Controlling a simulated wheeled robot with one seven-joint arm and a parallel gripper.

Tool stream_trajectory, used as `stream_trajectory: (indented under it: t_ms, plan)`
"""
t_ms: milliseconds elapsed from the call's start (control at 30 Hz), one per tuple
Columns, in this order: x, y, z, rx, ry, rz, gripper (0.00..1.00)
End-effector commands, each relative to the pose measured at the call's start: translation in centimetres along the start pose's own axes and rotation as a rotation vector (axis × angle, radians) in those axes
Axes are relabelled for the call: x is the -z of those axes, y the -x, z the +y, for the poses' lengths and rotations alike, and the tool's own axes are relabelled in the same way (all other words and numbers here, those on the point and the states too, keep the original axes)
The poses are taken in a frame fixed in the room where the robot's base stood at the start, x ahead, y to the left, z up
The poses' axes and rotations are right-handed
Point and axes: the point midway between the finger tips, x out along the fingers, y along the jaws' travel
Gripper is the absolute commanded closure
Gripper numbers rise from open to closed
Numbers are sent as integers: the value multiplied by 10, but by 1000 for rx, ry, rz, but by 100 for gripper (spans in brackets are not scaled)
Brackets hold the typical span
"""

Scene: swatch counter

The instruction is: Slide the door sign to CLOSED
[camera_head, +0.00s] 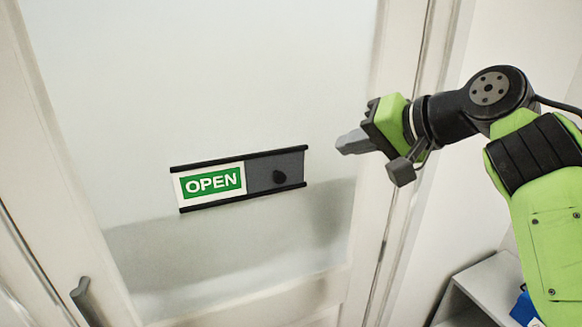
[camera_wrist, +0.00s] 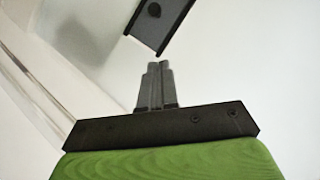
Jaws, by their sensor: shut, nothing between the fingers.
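The door sign (camera_head: 238,179) is a flat slider between two black rails on the frosted door panel. Its left part shows OPEN (camera_head: 212,182) in white on green. Its right part is a dark grey cover (camera_head: 262,172) with a black round knob (camera_head: 279,177). My gripper (camera_head: 345,143) is to the right of the sign and a little higher in the picture, apart from it. Its fingers are shut and empty. In the wrist view, the fingers (camera_wrist: 156,72) point toward one end of the sign (camera_wrist: 158,24), with the knob (camera_wrist: 154,10) near the top edge.
A grey door handle (camera_head: 88,300) is at the lower left. The door's white frame (camera_head: 400,180) runs up beside my arm. A grey shelf unit (camera_head: 485,290) with a blue item (camera_head: 525,308) stands at the lower right. The door panel around the sign is clear.

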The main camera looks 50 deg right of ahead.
Motion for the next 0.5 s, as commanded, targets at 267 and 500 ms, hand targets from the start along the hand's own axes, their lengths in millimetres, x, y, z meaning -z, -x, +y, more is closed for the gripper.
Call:
stream_trajectory:
  t_ms: [267, 500]
  plan:
    - [-2, -38, 0, -1, 2, -6, 100]
    - [-2, -91, -1, -1, 3, -6, 100]
